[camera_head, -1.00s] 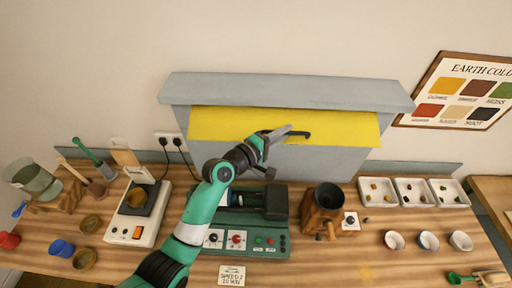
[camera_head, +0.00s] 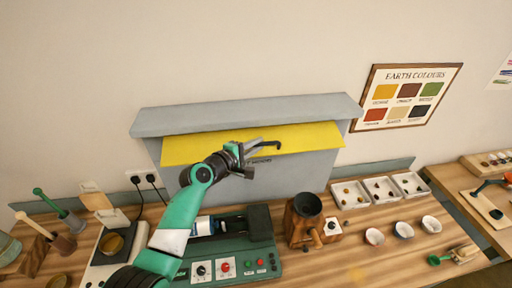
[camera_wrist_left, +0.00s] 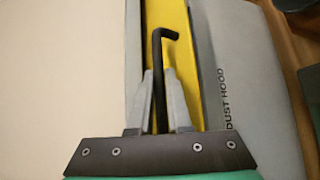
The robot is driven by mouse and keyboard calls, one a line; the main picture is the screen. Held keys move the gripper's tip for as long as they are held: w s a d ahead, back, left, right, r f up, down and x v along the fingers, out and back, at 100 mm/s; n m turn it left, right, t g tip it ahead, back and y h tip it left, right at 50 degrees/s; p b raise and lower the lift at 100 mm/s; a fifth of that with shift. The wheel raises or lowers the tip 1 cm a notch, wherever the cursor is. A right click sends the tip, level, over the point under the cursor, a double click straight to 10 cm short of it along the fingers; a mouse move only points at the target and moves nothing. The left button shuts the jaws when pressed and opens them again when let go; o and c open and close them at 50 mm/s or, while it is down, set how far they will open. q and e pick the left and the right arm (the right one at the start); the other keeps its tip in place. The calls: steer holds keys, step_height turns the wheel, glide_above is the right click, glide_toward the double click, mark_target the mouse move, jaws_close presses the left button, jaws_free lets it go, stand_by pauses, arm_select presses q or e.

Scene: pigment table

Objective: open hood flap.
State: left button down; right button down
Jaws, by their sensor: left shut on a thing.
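The grey dust hood (camera_head: 245,114) hangs on the wall at the back of the table. Its yellow flap (camera_head: 312,138) spans the front under the top ledge and stands tilted outward from the hood's grey front. A black bent handle (camera_head: 276,145) sits on the flap. My left gripper (camera_head: 258,144) is shut on the handle, in front of the flap. In the left wrist view the two grey fingers (camera_wrist_left: 160,85) lie either side of the handle's bar, with its hooked end beyond them. My right gripper is not in view.
Below the hood stand a green machine with knobs (camera_head: 232,268), a wooden grinder with a dark bowl (camera_head: 305,207) and a scale (camera_head: 101,270). White trays (camera_head: 381,189) and small bowls (camera_head: 404,229) are to the right. The wall above the hood is clear.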

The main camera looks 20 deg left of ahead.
arm_select(q)
steer(key=shift+a+r, duration=0.15)
steer(key=shift+a, duration=0.05)
steer(key=c, duration=1)
jaws_free()
steer(key=shift+w+r, duration=0.1)
steer(key=shift+w, duration=0.1)
steer(key=shift+o, duration=0.7)
steer(key=shift+s+d+f, duration=0.1)
steer(key=shift+f, duration=0.1)
steer(key=shift+s+r+p, duration=0.2)
steer(key=shift+s+p, duration=0.05)
steer(key=shift+p, duration=0.05)
steer(key=p+v, duration=0.4)
steer(key=v, duration=0.7)
steer(key=shift+p, duration=0.35)
